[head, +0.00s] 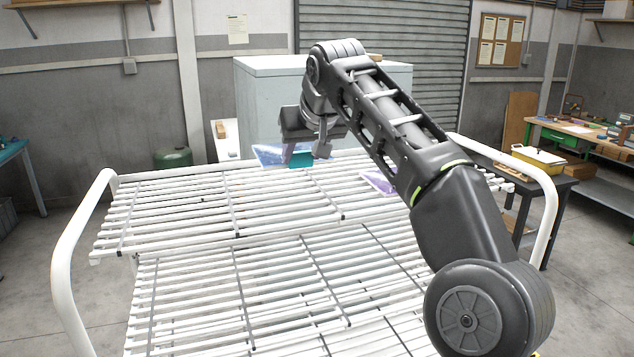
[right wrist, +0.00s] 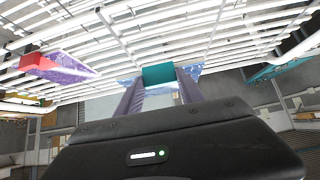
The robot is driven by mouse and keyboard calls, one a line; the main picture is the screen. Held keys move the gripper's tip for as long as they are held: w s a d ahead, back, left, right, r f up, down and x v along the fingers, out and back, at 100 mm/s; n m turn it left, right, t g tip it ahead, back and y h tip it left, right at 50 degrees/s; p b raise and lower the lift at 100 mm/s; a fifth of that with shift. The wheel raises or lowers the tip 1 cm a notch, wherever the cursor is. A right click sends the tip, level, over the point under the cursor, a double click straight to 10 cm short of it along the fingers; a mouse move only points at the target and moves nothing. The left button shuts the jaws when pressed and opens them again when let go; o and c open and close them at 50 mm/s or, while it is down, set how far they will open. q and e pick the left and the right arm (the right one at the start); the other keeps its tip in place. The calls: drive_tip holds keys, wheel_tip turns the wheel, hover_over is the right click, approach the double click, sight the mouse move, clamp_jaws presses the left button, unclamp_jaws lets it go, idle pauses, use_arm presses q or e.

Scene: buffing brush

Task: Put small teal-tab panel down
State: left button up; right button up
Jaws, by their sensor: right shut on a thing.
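The small teal-tab panel (head: 268,155) is a bluish sheet with a teal tab at the far edge of the white slatted rack (head: 180,215). My right gripper (head: 305,158) is shut on its teal tab. In the right wrist view, the teal tab (right wrist: 158,74) sits between the two fingers (right wrist: 160,94), with the speckled blue panel (right wrist: 192,72) showing beside it. I cannot tell whether the panel touches the slats. My left gripper is in neither view.
A purple panel (head: 378,182) lies on the rack to the right, partly behind my arm; its red tab (right wrist: 40,63) shows in the right wrist view. A pale cabinet (head: 265,95) stands behind the rack. The rack's left and front slats are clear. White rails (head: 68,255) rise at its sides.

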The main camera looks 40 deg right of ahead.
drive_tip(key=shift+f, duration=0.25)
wheel_tip(320, 180, down, 5)
drive_tip(key=shift+b, duration=0.75)
drive_tip(key=shift+f, duration=0.15)
drive_tip(key=shift+f, duration=2.1)
